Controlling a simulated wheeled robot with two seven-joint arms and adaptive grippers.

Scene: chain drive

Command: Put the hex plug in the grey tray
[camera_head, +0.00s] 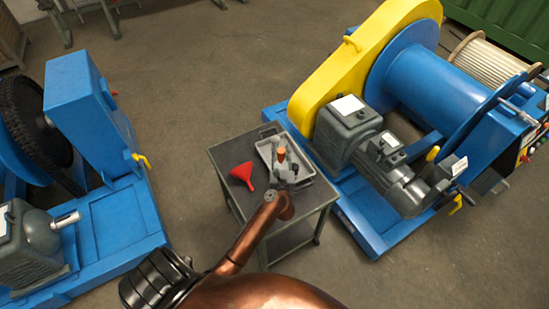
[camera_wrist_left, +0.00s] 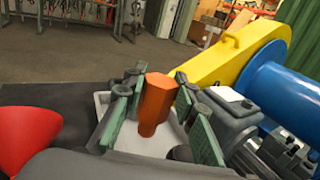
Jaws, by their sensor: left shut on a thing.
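The hex plug (camera_wrist_left: 157,100) is an orange-brown six-sided piece with a narrower lower end. It stands roughly upright between the green-grey fingers of my left gripper (camera_wrist_left: 160,105), which is shut on it. The tray (camera_wrist_left: 101,105) also shows behind the fingers in the wrist view. I cannot tell whether the plug touches the tray. My right gripper is not in view.
A red funnel (camera_head: 243,175) lies on the dark cart (camera_head: 225,153), left of the tray. Blue machines (camera_head: 360,225) stand on both sides of the cart.

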